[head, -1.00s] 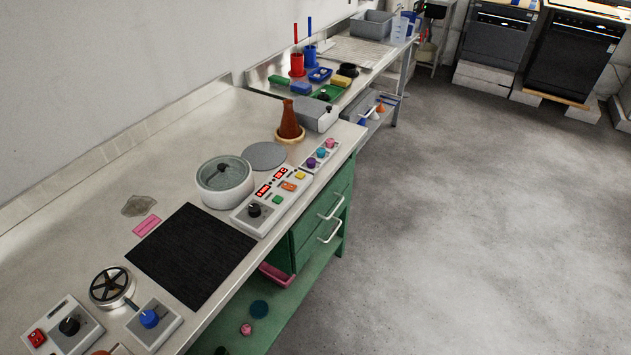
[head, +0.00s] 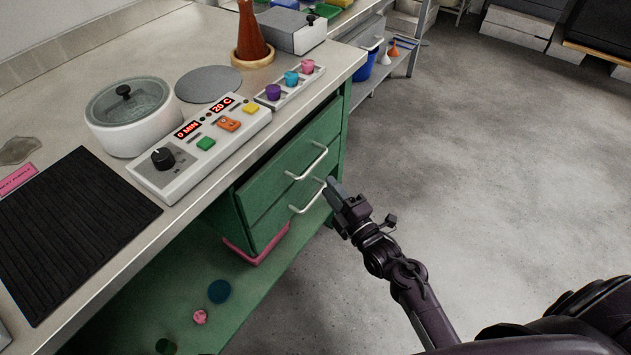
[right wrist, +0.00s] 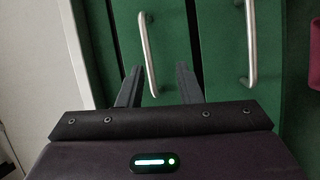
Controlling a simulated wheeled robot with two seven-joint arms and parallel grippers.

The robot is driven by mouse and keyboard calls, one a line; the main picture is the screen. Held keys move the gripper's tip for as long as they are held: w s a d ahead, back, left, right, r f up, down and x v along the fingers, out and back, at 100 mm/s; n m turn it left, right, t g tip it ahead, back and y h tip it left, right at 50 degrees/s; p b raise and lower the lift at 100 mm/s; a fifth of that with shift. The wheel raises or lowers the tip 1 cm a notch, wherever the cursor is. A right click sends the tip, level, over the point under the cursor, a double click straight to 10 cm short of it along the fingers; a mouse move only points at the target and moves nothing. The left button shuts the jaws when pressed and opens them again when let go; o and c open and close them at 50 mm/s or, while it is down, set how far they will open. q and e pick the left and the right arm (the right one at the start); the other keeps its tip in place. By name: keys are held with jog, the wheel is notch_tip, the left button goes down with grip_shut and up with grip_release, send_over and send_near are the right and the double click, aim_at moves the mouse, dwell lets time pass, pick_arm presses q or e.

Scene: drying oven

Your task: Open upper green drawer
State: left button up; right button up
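The green drawer unit under the counter has two shut drawers. The upper green drawer (head: 284,172) has a pale bar handle (head: 309,164), and the lower drawer (head: 270,224) has a similar handle (head: 308,199). My right gripper (head: 334,188) is just right of the handles in the head view. In the right wrist view the gripper (right wrist: 158,75) is open and empty, with the upper handle (right wrist: 147,50) lined up between its fingers; I cannot tell whether it has reached between them. The lower handle (right wrist: 251,45) is to the right there. My left gripper is not in view.
The counter above carries a control box (head: 200,148), a white pot (head: 130,120) and a small knob panel (head: 290,88). A pink tray (head: 252,255) is below the drawers. A blue bucket (head: 367,63) stands beyond the unit. The floor on the right is clear.

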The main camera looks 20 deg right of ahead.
aim_at(316, 161)
jog(key=shift+n+t, duration=0.3)
jog(key=shift+n, duration=0.1)
jog(key=x, duration=0.4)
jog(key=r+x, duration=0.1)
jog(key=x, duration=0.3)
jog(key=shift+w+d+r, duration=0.1)
jog(key=shift+d+r, duration=0.05)
jog(key=shift+r, duration=0.05)
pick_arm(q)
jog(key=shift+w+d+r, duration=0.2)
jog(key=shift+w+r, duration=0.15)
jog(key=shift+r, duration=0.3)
pick_arm(e)
jog(key=shift+c, duration=0.3)
grip_shut()
